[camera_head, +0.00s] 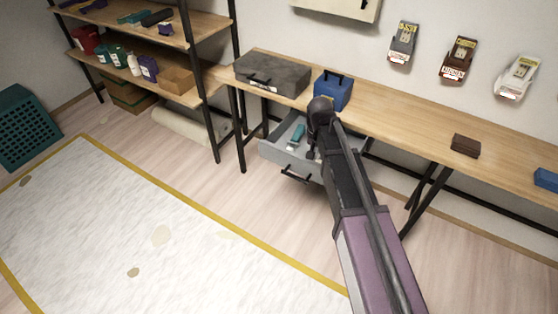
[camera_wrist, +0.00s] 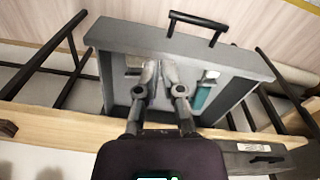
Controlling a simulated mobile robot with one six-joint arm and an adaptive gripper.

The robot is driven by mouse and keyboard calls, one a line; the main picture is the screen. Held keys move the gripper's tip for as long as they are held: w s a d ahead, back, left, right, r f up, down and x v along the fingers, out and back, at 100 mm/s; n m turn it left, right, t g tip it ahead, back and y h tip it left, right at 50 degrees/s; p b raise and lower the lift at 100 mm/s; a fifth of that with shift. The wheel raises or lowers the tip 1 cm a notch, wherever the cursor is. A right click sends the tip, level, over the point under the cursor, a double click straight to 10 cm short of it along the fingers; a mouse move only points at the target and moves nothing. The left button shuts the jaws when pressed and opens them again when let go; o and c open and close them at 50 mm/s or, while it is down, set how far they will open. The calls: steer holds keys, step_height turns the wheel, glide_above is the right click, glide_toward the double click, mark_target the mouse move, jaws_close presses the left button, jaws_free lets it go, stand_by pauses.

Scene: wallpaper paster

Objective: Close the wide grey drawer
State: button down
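The wide grey drawer (camera_head: 275,153) under the workbench is pulled out, with its black bar handle (camera_head: 297,174) on the front. In the wrist view the drawer front (camera_wrist: 180,45) lies across the upper picture, with the handle (camera_wrist: 198,24) beyond it. A teal-handled tool (camera_head: 296,136) lies inside; it also shows in the wrist view (camera_wrist: 204,92). My gripper (camera_head: 312,154) points down over the drawer, behind its front panel. In the wrist view my gripper (camera_wrist: 159,68) has its fingers slightly apart with nothing seen between them. Contact with the drawer cannot be told.
The workbench (camera_head: 385,119) runs above the drawer, with a dark grey toolbox (camera_head: 272,74) and a blue box (camera_head: 333,91) on top. Black bench legs (camera_head: 427,197) stand at right. A shelf (camera_head: 150,72) stands at left. The floor before the drawer is clear.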

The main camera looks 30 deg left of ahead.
steer(key=s+a+f+n+t+b, duration=0.2)
steer(key=a+n, duration=0.5)
steer(key=n, duration=0.4)
steer(key=s+a+f+n+t+b, duration=0.2)
steer(key=a+n+b, duration=0.5)
steer(key=n, duration=0.4)
steer(key=s+a+f+n+t+b, duration=0.2)
steer(key=a+f+n+t+b, duration=0.2)
steer(key=a+n, duration=0.3)
steer(key=shift+a+f+n+t+b, duration=0.35)
steer(key=shift+f+n+b, duration=0.2)
steer(key=shift+n, duration=1.45)
steer(key=b, duration=0.7)
glide_toward(272, 156)
steer(key=x, duration=0.5)
steer(key=shift+s+a+f, duration=0.2)
steer(key=shift+a+f, duration=0.05)
steer(key=shift+f, duration=0.35)
steer(key=shift+w+d, duration=0.1)
steer(key=shift+w, duration=0.75)
